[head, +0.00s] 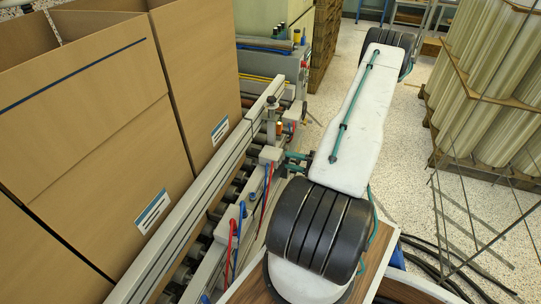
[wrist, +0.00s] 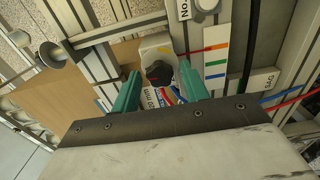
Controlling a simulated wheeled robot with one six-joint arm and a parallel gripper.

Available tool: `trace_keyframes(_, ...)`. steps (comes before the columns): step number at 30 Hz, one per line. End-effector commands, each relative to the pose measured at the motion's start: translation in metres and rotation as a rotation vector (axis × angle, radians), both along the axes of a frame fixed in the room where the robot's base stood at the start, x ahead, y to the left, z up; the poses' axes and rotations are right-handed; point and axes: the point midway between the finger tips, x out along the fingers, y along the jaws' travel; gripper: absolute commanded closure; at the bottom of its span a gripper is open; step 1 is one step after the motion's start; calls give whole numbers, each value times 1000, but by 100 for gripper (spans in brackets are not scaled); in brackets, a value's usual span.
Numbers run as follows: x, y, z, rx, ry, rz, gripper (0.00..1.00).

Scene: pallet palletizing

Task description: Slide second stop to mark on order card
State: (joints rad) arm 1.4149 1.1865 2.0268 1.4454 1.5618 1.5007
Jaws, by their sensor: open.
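A stop (wrist: 156,46), a pale block with a black knob (wrist: 159,73), sits on the rail in the wrist view. My gripper (wrist: 158,70) is open, its green fingers on either side of the knob with gaps showing. In the head view my gripper (head: 294,162) is at the rail (head: 190,220), partly hidden by my arm. A white card (wrist: 215,68) with orange, green and blue stripes is right of the stop; I cannot tell if it is the order card. A scale with "mm" lettering (wrist: 148,97) shows partly between the fingers.
Tall cardboard boxes (head: 100,110) stand left of the roller conveyor. Red and blue hoses (head: 234,235) hang along the rail. Wrapped goods on a pallet (head: 485,85) stand at the right. Black cables (head: 440,270) lie on the floor.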

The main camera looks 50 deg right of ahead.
Motion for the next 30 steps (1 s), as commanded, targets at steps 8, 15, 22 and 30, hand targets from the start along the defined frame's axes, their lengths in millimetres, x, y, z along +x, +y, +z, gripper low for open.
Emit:
trace_keyframes(8, 2, 0, 0, 0, 0, 0, 55)
trace_keyframes(15, 1, 0, 0, 0, 0, 0, 87)
trace_keyframes(22, 0, 7, 0, 1, 0, 0, 87)
trace_keyframes(30, -4, 20, 0, 2, 2, 0, 87)
